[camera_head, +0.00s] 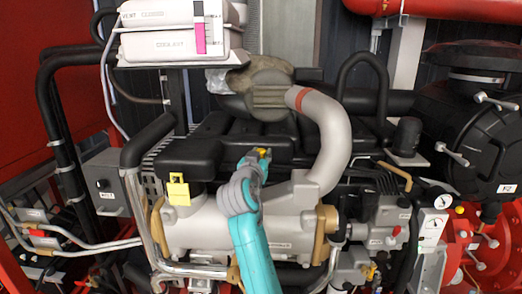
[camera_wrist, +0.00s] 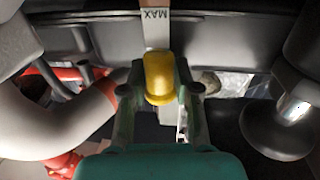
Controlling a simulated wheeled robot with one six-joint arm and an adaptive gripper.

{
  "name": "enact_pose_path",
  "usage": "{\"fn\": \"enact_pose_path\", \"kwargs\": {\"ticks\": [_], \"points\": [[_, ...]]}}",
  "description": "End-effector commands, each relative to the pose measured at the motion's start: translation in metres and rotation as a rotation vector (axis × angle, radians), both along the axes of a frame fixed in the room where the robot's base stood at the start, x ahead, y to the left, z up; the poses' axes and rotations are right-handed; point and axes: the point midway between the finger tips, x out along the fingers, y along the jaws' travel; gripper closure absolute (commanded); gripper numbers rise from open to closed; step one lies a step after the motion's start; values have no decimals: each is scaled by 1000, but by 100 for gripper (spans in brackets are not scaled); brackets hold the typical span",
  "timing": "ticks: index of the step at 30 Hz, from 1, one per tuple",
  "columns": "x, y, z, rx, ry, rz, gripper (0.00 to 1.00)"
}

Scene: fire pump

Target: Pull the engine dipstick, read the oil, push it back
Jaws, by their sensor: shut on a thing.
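My gripper (camera_wrist: 160,88) is shut on the yellow dipstick handle (camera_wrist: 159,74), with one finger on each side of it. A pale flat strip (camera_wrist: 155,28) marked MAX shows just beyond the handle in the wrist view. I cannot tell how far the dipstick is out of its tube, and no oil mark can be made out. In the head view my gripper (camera_head: 256,163) is over the dark top of the engine (camera_head: 205,150), with the small yellow handle (camera_head: 264,153) at its tip. The dipstick's lower end is hidden.
A grey pipe (camera_head: 335,140) with a red band curves down just right of my gripper. A yellow lock-shaped piece (camera_head: 178,188) is on the engine to the left. White tanks (camera_head: 170,45) stand above at the back left. Gauges (camera_head: 437,215) and red piping are at the right.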

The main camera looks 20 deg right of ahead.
Motion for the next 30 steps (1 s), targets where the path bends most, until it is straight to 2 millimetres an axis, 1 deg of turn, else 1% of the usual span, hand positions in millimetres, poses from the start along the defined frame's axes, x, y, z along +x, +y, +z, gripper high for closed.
{"fn": "enact_pose_path", "kwargs": {"ticks": [2,3,5,14,17,20,30], "points": [[0,0,0,0,0,0,100],[0,0,0,1,0,0,64],[0,0,1,1,0,0,49],[0,0,1,0,-1,0,49],[-4,3,1,0,-1,1,49],[-14,8,1,0,-1,2,49],[-72,38,0,1,0,3,49]]}}
